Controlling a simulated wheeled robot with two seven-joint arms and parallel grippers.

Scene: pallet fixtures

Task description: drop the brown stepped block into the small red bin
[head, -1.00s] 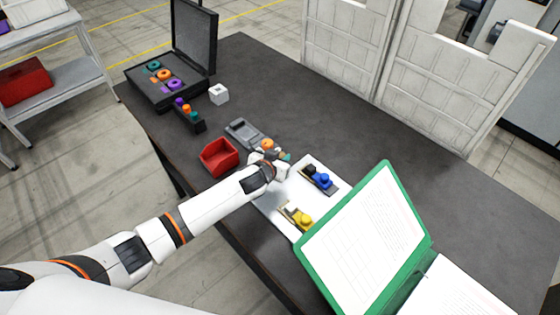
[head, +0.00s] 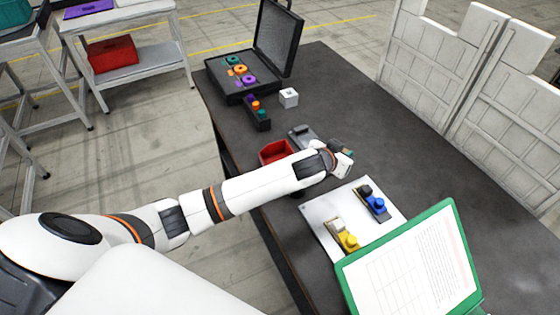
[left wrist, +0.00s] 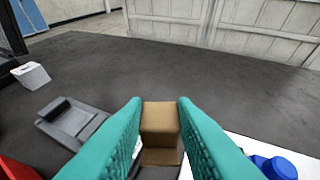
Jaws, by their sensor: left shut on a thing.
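The brown stepped block (left wrist: 160,130) is between the teal fingers of my left gripper (left wrist: 160,118) in the left wrist view, and the fingers are shut on it. In the head view my left gripper (head: 346,158) is above the table, just right of the small red bin (head: 274,152); the block is mostly hidden there by the hand. The bin is partly covered by my left forearm. Its red edge also shows at the lower left of the left wrist view (left wrist: 14,170). My right gripper does not show.
A grey fixture (head: 302,134) lies behind the bin. A white plate (head: 330,218) holds blue (head: 376,203) and yellow (head: 347,240) pieces. A green clipboard (head: 355,275) stands in front. A white cube (head: 289,97), a dark peg holder (head: 257,115) and an open black case (head: 228,90) are farther back.

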